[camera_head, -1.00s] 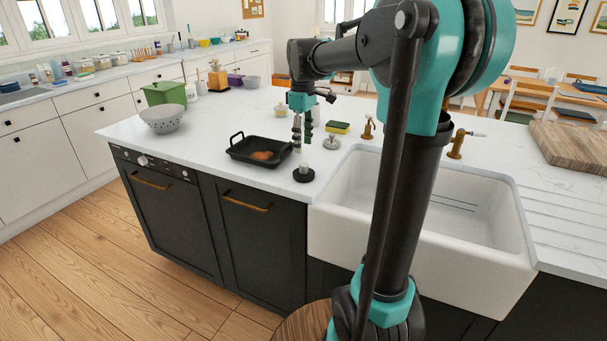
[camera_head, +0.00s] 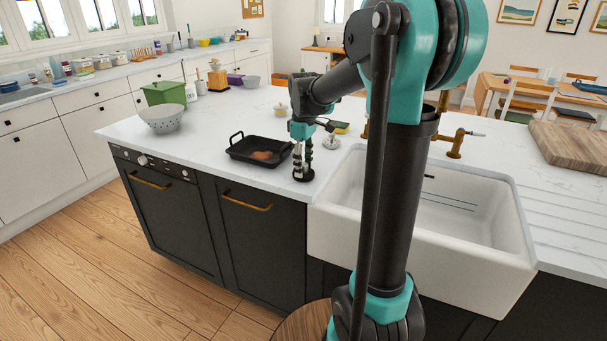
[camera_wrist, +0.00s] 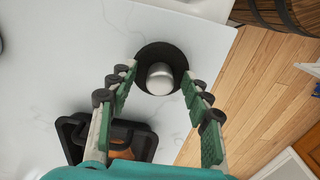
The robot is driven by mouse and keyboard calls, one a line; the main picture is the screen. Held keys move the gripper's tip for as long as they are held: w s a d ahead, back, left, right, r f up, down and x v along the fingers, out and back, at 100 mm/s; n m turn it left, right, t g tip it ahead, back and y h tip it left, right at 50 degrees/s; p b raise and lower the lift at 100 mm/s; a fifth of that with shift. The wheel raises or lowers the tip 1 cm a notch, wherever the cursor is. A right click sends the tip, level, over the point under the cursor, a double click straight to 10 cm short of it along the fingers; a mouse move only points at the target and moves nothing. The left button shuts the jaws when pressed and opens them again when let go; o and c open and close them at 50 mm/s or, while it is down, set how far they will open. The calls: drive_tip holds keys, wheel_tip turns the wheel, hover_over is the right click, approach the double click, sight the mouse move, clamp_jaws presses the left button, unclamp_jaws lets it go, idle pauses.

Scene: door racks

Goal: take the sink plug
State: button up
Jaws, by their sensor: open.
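The sink plug is a black disc with a silver knob (camera_wrist: 160,78), lying flat on the white worktop near its front edge. In the head view the plug (camera_head: 304,177) sits just right of the black pan, mostly hidden by my fingers. My gripper (camera_head: 303,166) points down over it. In the wrist view my gripper (camera_wrist: 157,82) is open, with one finger on each side of the knob. I see no clear contact with the knob.
A black square pan (camera_head: 260,150) with brown food stands close on the left. A small silver round item (camera_head: 331,142), a yellow sponge (camera_head: 341,128) and a brass tap (camera_head: 455,148) are behind and to the right. The white sink (camera_head: 440,200) opens on the right.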

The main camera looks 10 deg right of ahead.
clamp_jaws()
drive_tip(key=shift+r, duration=0.1)
